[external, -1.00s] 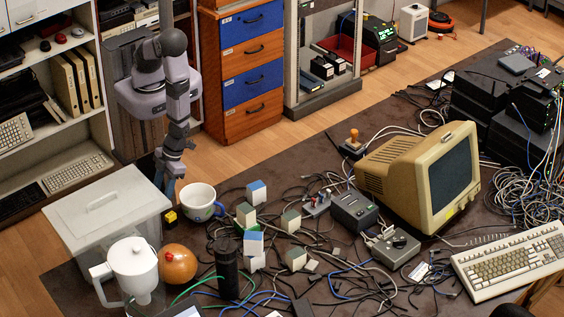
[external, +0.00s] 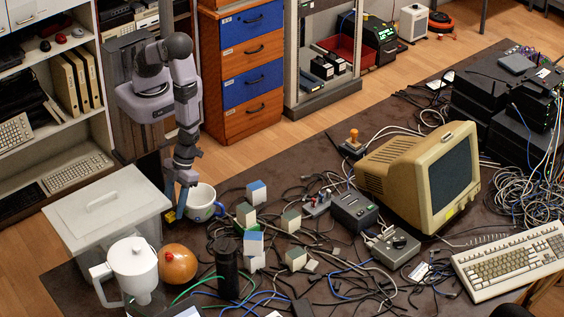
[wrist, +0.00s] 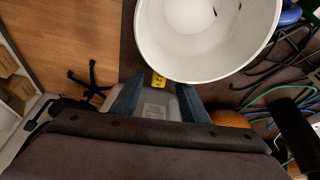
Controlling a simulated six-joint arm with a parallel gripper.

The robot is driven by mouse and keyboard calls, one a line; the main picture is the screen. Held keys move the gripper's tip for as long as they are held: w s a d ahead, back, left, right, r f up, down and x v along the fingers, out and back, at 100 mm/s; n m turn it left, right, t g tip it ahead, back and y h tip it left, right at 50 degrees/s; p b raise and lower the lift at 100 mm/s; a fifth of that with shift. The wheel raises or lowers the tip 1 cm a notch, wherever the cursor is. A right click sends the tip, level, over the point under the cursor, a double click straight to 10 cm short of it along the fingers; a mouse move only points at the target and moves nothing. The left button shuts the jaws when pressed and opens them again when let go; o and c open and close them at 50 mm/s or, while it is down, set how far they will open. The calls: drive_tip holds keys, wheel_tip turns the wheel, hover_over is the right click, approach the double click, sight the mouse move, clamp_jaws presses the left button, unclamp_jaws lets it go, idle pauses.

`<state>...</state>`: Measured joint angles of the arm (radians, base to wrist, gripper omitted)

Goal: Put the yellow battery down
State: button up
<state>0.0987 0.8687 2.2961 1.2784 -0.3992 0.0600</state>
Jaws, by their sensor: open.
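The yellow battery (wrist: 158,80) shows in the wrist view between my fingers, beside the white mug's rim, which seems to cover part of it. In the external view only a small yellow patch (external: 170,216) shows low beside my fingers, on the dark table near the clear bin. My gripper (external: 181,211) points down just left of the white mug (external: 203,203). In the wrist view my gripper (wrist: 160,88) has its two blue fingers spread apart, with a gap around the battery. Whether a finger touches the mug cannot be told.
A translucent lidded bin (external: 108,215) stands close on the left. A white jug (external: 134,268) and an orange round object (external: 178,264) stand in front. Several small blocks (external: 255,242) and many cables lie to the right. A beige monitor (external: 425,180) stands farther right.

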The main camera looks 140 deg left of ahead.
sight(172, 214)
drive_tip(key=shift+x, duration=2.35)
drive_tip(key=shift+c, duration=0.6)
clamp_jaws()
